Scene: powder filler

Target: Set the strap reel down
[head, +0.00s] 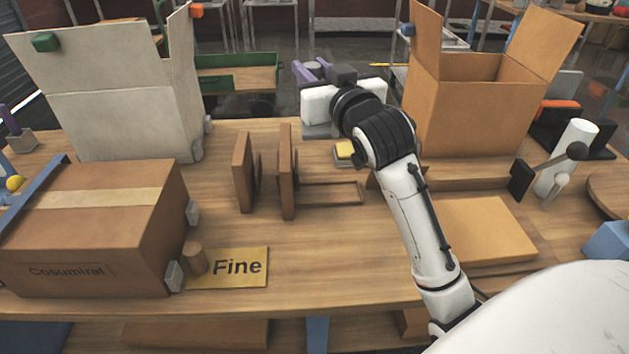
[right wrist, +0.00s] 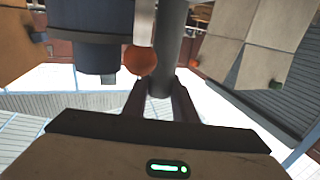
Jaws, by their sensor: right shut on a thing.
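My right gripper (head: 318,78) is held over the far middle of the table in the head view, its fingers mostly hidden by its own white and black wrist. A purple piece (head: 304,71) shows at its far side; I cannot tell whether it is part of the strap reel. In the right wrist view the right gripper (right wrist: 158,92) has its two fingers close together on a grey upright piece, seemingly part of the strap reel. The reel's full shape is not clear. My left gripper is not in view.
Two upright wooden boards (head: 287,172) stand mid-table. A closed carton (head: 105,210), a "Fine" plate (head: 236,267) and an open pale box (head: 125,115) are at left. An open brown box (head: 470,120) is at right. Bare tabletop (head: 345,250) lies in front.

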